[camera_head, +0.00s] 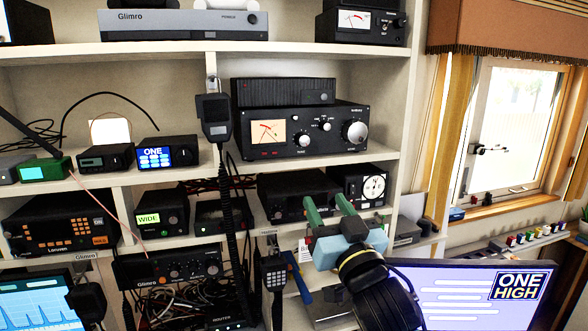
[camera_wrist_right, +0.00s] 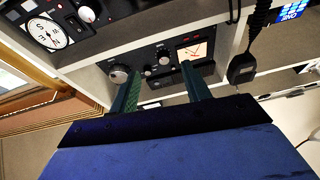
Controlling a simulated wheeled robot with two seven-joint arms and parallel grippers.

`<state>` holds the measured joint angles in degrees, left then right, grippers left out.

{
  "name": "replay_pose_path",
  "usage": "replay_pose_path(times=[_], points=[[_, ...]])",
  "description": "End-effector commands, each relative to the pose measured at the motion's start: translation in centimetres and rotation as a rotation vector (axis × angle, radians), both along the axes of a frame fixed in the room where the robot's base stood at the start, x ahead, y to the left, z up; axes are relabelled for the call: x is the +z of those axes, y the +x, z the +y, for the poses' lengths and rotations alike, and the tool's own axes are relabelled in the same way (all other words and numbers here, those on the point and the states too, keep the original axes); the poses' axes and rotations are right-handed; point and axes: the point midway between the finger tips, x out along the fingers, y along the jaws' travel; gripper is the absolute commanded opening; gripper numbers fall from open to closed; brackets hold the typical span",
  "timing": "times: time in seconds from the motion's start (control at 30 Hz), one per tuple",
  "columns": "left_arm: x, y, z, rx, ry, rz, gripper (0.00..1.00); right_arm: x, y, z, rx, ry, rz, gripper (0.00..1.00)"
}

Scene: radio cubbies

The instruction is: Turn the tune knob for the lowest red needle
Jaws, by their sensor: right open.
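A black radio unit (camera_head: 340,117) sits on the middle shelf, with a lit cream meter (camera_head: 268,131) showing a red needle and red arc. Its front has a silver knob (camera_head: 304,140), smaller knobs (camera_head: 326,125) and a large silver knob (camera_head: 356,132); their labels are too small to read surely. My right gripper (camera_head: 328,202) is open and empty, below and in front of this unit. In the right wrist view, its green fingers (camera_wrist_right: 160,70) point toward the unit's front, where the meter (camera_wrist_right: 192,51) and large knob (camera_wrist_right: 119,73) show. My left gripper is not in view.
A black handset (camera_head: 214,117) with a coiled cord hangs left of the unit. Another device with a red-needle meter (camera_head: 354,19) stands on the top shelf. A dial box (camera_head: 373,186) is on the shelf below. A monitor (camera_head: 470,290) stands at the lower right.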

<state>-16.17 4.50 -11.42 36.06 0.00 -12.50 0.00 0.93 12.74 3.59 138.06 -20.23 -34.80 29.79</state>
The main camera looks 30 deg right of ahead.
Motion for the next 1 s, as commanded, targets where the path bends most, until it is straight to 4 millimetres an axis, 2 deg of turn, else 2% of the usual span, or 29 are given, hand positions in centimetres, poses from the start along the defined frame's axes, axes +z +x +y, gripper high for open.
replay_pose_path(times=[0.03, 0.17, 0.27, 0.4, 0.7, 0.83, 1.0], points=[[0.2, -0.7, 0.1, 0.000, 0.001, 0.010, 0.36, 1.6, -0.5, 0.0, 0.000, -0.001, -0.036, 0.48], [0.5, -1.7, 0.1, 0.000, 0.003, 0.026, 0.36, 3.2, -0.6, -0.1, 0.001, -0.001, -0.074, 0.48], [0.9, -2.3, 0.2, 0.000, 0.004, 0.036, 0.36, 3.8, 0.6, -0.4, 0.000, -0.002, -0.075, 0.48], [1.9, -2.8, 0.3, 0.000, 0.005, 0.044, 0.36, 5.0, 3.2, -1.0, -0.001, -0.002, -0.073, 0.48], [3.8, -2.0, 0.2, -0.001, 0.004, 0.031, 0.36, 7.1, 8.6, -2.1, -0.001, -0.002, -0.071, 0.48], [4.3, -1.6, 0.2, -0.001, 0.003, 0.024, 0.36, 7.6, 10.1, -2.4, 0.000, -0.001, -0.069, 0.48], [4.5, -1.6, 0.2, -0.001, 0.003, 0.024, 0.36, 7.8, 10.9, -2.6, 0.000, -0.001, -0.070, 0.48]])
